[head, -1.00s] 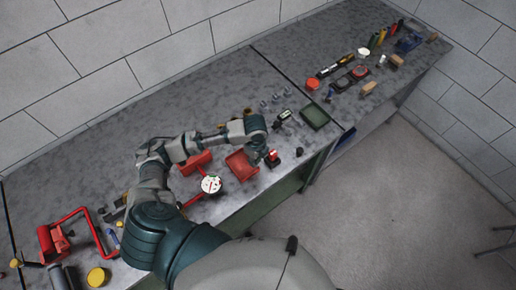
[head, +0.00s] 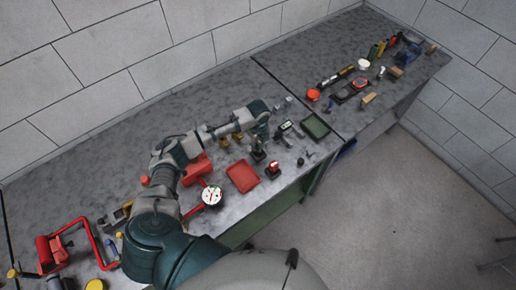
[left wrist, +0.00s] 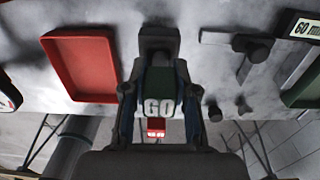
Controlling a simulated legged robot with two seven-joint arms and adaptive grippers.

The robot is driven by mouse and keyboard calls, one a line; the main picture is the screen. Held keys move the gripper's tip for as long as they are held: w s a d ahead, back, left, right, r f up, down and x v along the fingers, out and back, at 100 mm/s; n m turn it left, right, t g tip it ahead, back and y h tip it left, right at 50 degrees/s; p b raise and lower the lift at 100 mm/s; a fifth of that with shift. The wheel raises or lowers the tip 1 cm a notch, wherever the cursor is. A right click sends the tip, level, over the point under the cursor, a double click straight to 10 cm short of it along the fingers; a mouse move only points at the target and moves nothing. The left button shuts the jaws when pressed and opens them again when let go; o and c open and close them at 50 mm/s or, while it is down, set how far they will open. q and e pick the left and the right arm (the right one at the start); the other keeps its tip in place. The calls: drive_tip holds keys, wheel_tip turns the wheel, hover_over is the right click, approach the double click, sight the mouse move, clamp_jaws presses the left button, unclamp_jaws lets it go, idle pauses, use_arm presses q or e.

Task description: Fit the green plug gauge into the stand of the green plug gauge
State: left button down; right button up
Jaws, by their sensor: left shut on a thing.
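My left gripper (head: 260,136) is over the bench, between the red tray and the green tray. In the left wrist view its two fingers (left wrist: 158,104) are shut on the green plug gauge (left wrist: 161,84), whose white "GO" label faces the camera. A dark block (left wrist: 157,42) shows just beyond the gauge; I take it for the stand. In the head view a dark base (head: 258,156) shows right below the gripper. I cannot tell whether the gauge is inside the stand or above it. My right gripper is not in view.
A red gauge (head: 273,167) stands close by, near the bench's front edge. The red tray (head: 242,176) is left and the green tray (head: 316,126) right. Small dark parts (head: 304,158) lie to the right. A round dial gauge (head: 211,196) is near my arm.

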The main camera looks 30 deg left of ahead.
use_arm(q)
wheel_tip(320, 180, down, 2)
drive_tip(key=shift+s+f, duration=0.1)
drive_tip(key=shift+f, duration=0.45)
drive_tip(key=c, duration=0.9)
unclamp_jaws()
wheel_tip(320, 180, up, 12)
drive_tip(key=shift+r+b, duration=0.1)
drive_tip(key=shift+b, duration=0.25)
